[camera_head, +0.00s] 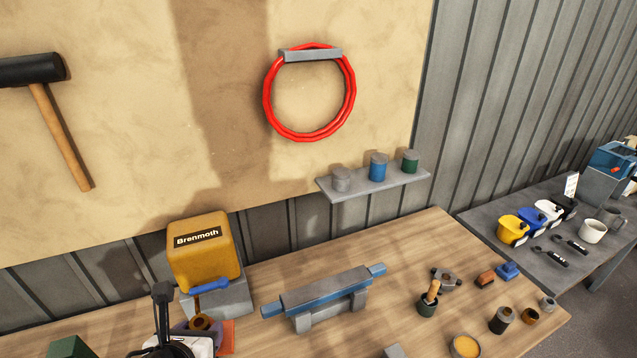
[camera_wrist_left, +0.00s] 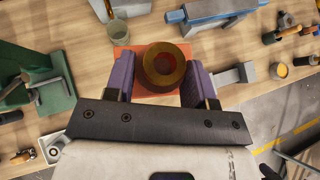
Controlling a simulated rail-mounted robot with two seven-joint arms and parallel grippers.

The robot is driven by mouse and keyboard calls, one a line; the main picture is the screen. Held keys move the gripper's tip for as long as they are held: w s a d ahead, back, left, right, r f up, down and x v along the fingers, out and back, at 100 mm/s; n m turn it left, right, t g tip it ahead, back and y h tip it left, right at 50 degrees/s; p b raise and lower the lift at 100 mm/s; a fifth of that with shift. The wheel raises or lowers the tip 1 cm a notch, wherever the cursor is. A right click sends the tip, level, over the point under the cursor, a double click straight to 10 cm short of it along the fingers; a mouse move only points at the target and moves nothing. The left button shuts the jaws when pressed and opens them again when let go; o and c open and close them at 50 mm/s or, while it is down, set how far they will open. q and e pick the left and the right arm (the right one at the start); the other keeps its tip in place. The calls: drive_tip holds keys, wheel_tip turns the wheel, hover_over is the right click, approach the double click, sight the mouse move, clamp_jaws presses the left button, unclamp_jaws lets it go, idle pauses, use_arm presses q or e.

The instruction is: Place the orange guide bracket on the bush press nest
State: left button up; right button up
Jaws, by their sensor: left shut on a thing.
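My left gripper (camera_head: 201,325) has purple fingers and is at the bottom of the head view, in front of the yellow Brenmoth unit. It is shut on a brown-bronze ring-shaped piece (camera_wrist_left: 167,66), seen from above with its bore between the fingers in the left wrist view. A flat orange plate (camera_wrist_left: 124,60) shows beyond and below the ring; it also shows in the head view (camera_head: 228,337). I cannot tell whether ring and plate are joined, or whether the plate rests on the bench. I cannot identify the bush press nest for certain. My right gripper is not in view.
The yellow Brenmoth unit (camera_head: 203,252) stands on a grey base with a blue handle (camera_head: 209,287). A green frame (camera_wrist_left: 42,88) stands left of the gripper. A grey-blue bar fixture (camera_head: 325,293) is to the right. Several small parts lie farther right.

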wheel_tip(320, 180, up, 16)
drive_tip(key=p, duration=1.6)
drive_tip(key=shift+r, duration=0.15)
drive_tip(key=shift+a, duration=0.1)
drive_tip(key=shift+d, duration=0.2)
